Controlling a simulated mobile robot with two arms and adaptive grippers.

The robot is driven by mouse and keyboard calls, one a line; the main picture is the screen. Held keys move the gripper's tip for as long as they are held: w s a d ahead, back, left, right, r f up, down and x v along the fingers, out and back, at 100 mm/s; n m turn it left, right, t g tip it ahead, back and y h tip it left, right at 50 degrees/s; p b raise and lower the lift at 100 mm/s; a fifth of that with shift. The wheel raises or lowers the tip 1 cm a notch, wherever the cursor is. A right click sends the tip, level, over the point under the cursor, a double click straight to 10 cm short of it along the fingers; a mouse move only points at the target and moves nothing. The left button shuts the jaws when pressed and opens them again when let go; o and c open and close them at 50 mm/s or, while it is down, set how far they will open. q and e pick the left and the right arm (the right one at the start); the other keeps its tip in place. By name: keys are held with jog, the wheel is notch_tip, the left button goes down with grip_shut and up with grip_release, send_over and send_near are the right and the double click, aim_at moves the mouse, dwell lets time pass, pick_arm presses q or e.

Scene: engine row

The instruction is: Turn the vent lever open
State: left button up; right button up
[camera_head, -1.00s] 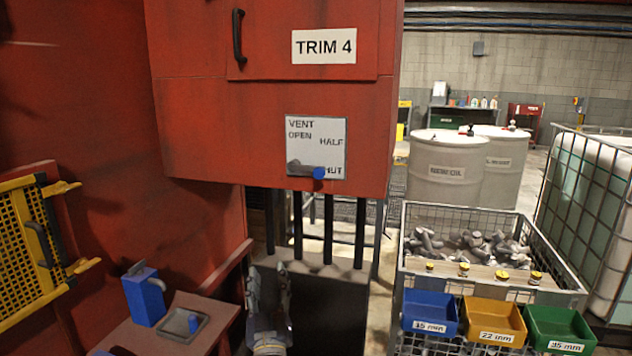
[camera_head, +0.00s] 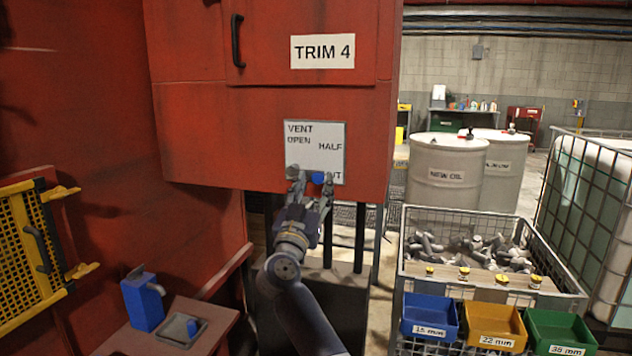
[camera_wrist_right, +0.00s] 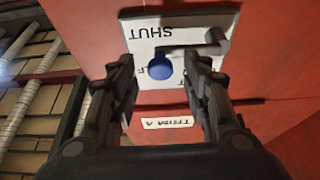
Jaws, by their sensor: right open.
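The vent plate (camera_head: 316,138) is a pale panel on the red cabinet, marked OPEN, HALF and SHUT. The vent lever has a blue knob (camera_head: 318,178), at the SHUT word low on the plate. In the right wrist view the knob (camera_wrist_right: 160,68) shows between the fingers, and the lever's grey part (camera_wrist_right: 207,45) lies to its right. My right gripper (camera_head: 309,186) is open, its fingers at either side of the knob. Whether they touch it, I cannot tell. In the head view the gripper hides most of the grey part. My left gripper is out of view.
The red cabinet (camera_head: 265,130) carries a TRIM 4 label (camera_head: 322,51) and a black handle (camera_head: 237,41). Dark posts (camera_head: 359,235) stand below it. A wire bin (camera_head: 410,258) with coloured trays is at the right. A blue object (camera_head: 142,302) stands on a ledge at lower left.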

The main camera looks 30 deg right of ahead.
jog(key=shift+x, duration=1)
grip_shut()
